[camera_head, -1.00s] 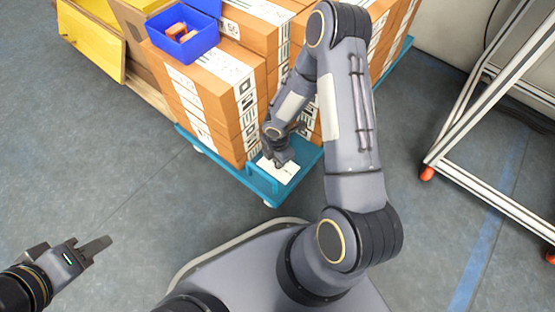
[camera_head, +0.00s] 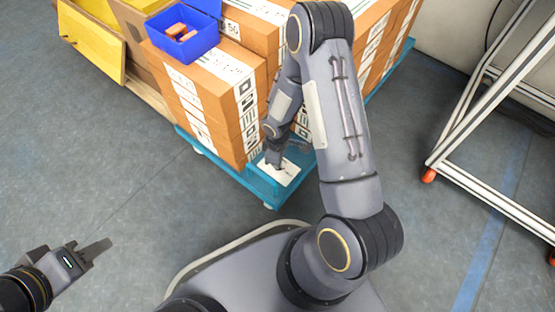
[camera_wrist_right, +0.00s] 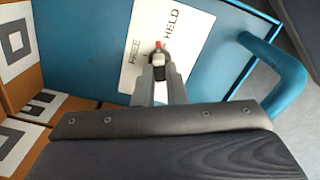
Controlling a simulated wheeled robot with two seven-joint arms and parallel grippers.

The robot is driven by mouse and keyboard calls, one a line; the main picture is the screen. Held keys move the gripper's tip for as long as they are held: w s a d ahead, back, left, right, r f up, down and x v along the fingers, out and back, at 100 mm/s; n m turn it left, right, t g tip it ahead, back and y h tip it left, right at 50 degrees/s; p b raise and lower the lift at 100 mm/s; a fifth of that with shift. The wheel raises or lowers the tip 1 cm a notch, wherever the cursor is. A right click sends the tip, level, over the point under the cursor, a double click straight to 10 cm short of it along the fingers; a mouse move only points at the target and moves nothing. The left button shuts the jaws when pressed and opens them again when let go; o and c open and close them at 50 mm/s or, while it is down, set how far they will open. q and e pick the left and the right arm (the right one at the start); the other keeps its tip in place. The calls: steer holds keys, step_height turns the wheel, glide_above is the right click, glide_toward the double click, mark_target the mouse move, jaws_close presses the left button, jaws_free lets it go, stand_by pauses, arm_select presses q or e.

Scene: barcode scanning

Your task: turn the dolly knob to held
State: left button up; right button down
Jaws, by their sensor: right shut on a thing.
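The dolly knob (camera_wrist_right: 158,58) is small and dark with a red tip. It stands on a white plate (camera_wrist_right: 185,42) marked FREE and HELD. In the right wrist view the red tip points up, between the two words and close to HELD. My right gripper (camera_wrist_right: 161,82) is shut on the knob. In the head view the right gripper (camera_head: 274,163) is over the white plate (camera_head: 283,176) at the near corner of the blue dolly (camera_head: 241,178), and the knob is hidden there. My left gripper (camera_head: 96,249) is far off at lower left, its finger gap unclear.
Stacked brown boxes (camera_head: 212,100) stand on the dolly beside the plate, with a blue bin (camera_head: 187,47) on top. A blue tube handle (camera_wrist_right: 288,75) rises beside the plate. A white metal frame (camera_head: 490,190) stands at right. The floor at left is clear.

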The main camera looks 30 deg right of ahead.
steer(key=shift+m, duration=2.2)
steer(key=c, duration=1.5)
jaws_free()
steer(key=shift+r, duration=0.1)
step_height(320, 180, up, 8)
steer(key=p, duration=0.4)
steer(key=shift+f, duration=0.2)
